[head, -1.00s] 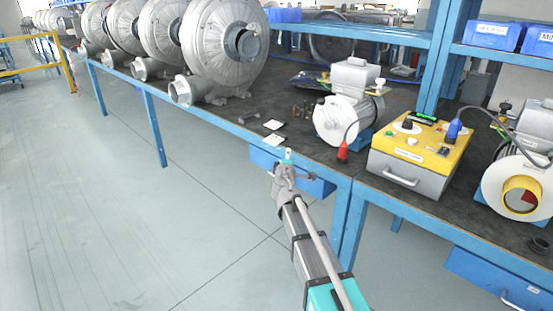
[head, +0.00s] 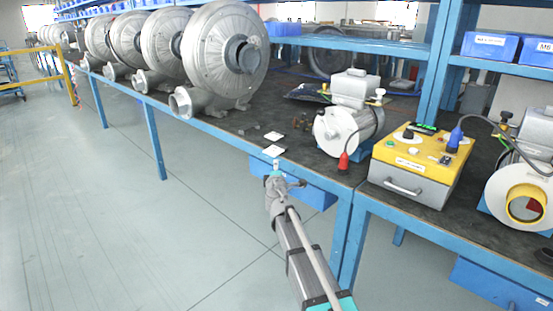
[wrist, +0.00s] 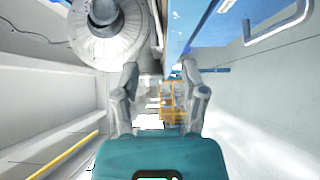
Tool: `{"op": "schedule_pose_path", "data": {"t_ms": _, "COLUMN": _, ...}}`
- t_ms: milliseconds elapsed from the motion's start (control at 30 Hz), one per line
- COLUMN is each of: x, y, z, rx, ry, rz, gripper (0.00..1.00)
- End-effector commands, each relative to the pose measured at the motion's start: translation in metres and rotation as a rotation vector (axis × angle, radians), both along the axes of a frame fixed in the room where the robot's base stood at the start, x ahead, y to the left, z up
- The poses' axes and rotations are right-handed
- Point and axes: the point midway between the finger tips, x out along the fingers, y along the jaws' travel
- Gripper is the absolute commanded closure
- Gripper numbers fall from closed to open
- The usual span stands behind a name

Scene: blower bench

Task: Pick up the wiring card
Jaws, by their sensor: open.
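Two small white cards lie flat near the front edge of the dark bench top in the head view, a nearer card (head: 274,151) and a farther card (head: 273,137). I cannot read either, so I cannot tell which is the wiring card. My gripper (head: 276,165) is at the bench's front edge, just in front of the nearer card in the picture. In the wrist view my gripper (wrist: 160,68) has its two grey fingers apart, with nothing visibly held between them. I cannot clearly make out a card in the wrist view.
Large grey blowers (head: 222,55) stand along the bench to the left. A small motor blower (head: 337,130) and a yellow-topped control box (head: 422,155) stand to the right. A blue drawer (head: 310,188) hangs under the bench edge. The floor at left is clear.

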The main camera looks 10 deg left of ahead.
Motion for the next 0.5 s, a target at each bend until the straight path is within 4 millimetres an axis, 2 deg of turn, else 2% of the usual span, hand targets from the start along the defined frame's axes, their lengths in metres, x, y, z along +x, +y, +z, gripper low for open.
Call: {"op": "schedule_pose_path", "data": {"t_ms": 500, "x": 0.054, "y": 0.006, "z": 0.000, "rx": 0.000, "ry": 0.000, "rz": -0.001, "gripper": 0.45}}
